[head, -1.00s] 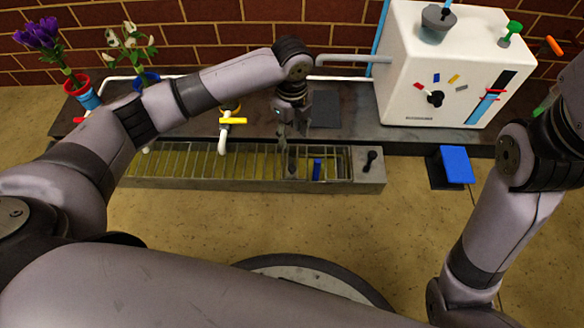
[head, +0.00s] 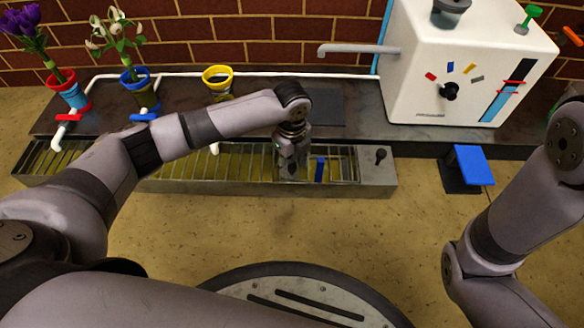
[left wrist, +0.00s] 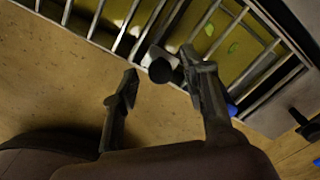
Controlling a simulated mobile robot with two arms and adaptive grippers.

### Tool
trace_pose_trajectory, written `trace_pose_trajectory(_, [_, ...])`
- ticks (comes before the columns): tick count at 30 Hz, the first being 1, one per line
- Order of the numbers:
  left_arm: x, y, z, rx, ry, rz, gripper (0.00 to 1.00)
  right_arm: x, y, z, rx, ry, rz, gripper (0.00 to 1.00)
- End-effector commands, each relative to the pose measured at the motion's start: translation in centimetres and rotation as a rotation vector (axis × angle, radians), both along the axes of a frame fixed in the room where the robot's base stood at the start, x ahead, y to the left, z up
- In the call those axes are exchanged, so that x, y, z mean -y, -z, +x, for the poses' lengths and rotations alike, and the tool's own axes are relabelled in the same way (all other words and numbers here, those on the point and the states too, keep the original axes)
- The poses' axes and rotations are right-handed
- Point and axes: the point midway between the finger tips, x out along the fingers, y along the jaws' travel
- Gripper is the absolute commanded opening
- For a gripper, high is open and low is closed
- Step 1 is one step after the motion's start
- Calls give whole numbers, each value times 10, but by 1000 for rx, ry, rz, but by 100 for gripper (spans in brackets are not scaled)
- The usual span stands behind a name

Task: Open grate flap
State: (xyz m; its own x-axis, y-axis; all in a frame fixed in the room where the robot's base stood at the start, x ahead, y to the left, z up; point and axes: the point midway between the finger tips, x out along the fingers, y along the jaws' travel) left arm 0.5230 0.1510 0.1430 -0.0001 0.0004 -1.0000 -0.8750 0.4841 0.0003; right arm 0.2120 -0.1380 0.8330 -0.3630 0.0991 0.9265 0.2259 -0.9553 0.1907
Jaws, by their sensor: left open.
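The metal grate (head: 215,167) covers a long trough along the front of the dark bench, with yellowish liquid beneath its bars. A short upright blue handle (head: 320,169) stands at its right part; I take this part as the flap. My left gripper (head: 288,172) points down just left of the handle, low over the bars, partly hidden by its own wrist. In the left wrist view, the left gripper (left wrist: 162,82) has its fingers apart. A dark round knob-like end with a pale part (left wrist: 160,66) shows between them. The blue handle (left wrist: 232,109) is beside the right finger.
A white machine (head: 455,65) with a dial and spout stands behind right. A blue pedal (head: 473,164) is at right. Flower pots (head: 70,93) and a yellow-rimmed pot (head: 218,78) stand left. The floor in front is clear.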

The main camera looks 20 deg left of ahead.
Motion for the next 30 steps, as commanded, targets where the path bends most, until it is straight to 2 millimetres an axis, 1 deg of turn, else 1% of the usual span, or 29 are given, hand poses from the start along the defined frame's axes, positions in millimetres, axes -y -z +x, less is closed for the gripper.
trace_pose_trajectory(2, [0,3,0,0,0,0,41,0,2,0,0,0,0,0])
trace_pose_trajectory(10, [0,3,0,0,0,0,40,0,2,0,1,0,0,0])
trace_pose_trajectory(27, [0,3,0,0,0,0,2,0,2,0,0,0,0,0])
trace_pose_trajectory(28, [0,3,0,0,0,0,0,0,2,0,0,0,0,0])
trace_pose_trajectory(30, [0,3,0,0,0,0,0,0,2,0,0,0,0,0])
